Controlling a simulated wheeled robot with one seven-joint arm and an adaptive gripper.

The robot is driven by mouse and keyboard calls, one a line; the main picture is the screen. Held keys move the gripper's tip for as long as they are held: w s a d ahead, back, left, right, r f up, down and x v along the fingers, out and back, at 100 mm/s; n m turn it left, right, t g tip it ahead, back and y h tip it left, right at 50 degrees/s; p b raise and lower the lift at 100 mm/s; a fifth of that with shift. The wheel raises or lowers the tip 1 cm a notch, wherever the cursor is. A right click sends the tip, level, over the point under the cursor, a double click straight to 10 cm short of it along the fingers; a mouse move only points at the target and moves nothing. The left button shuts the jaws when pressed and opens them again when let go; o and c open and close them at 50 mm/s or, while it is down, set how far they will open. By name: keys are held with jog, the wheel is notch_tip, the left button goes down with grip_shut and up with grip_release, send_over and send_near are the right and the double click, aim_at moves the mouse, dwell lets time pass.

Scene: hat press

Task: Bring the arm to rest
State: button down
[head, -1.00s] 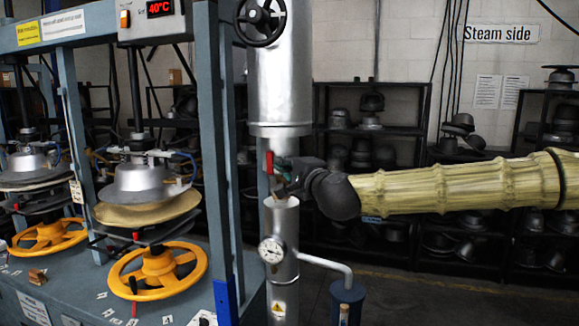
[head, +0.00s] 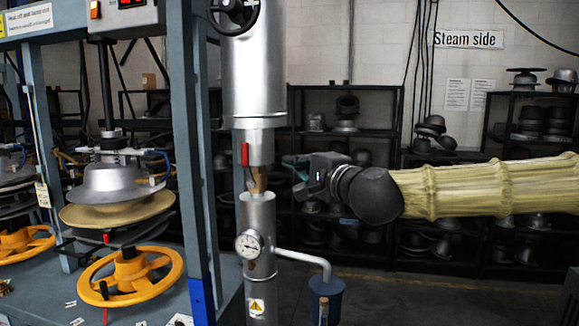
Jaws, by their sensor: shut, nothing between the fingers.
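My gripper (head: 297,165) is shut and empty, in the air just right of the silver steam pipe (head: 258,230), with a visible gap between them. It points left, and its fingertips are small and dark, with a green tint. My arm, in a ribbed straw-coloured sleeve, reaches in from the right edge, nearly level. A brown plug-like piece (head: 258,181) sits in the narrow gap between the upper and lower pipe sections. A red handle (head: 244,154) hangs upright on the pipe's left side.
The hat press (head: 115,190) with yellow handwheels (head: 130,278) stands at left. A pressure gauge (head: 249,244) is on the lower pipe. A side pipe leads to a blue canister (head: 325,300). Dark shelves (head: 350,215) with hat blocks line the back wall. The floor at lower right is clear.

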jog(key=a+f+n+g+h, duration=0.1)
jog(key=a+f+g, duration=0.1)
jog(key=f, duration=1)
jog(key=a+f+n+g+h, duration=0.1)
jog(key=a+f+g, duration=0.1)
jog(key=f, duration=1)
jog(key=s+d+f+n+g+h, duration=0.15)
jog(key=s+f, duration=0.35)
jog(key=f, duration=0.8)
jog(key=s+f+n+g, duration=0.25)
jog(key=s+f, duration=0.25)
jog(key=f, duration=0.9)
jog(key=s+d+f+n+g+h, duration=0.1)
jog(key=s+d+f+g, duration=0.15)
jog(key=s+f, duration=0.55)
jog(key=s+d+f+n+g+h, duration=0.1)
jog(key=s+d+f+n+g, duration=0.1)
jog(key=s+d+f, duration=0.5)
jog(key=s+d+f+n+g+h, duration=0.1)
jog(key=s+d+f, duration=0.3)
jog(key=s, duration=0.5)
jog(key=s+d+f+n+g+h, duration=0.2)
jog(key=s+d+f, duration=0.3)
jog(key=s+f, duration=0.3)
jog(key=shift+s+n+g, duration=0.3)
jog(key=shift+s+g, duration=0.15)
jog(key=shift+s, duration=0.25)
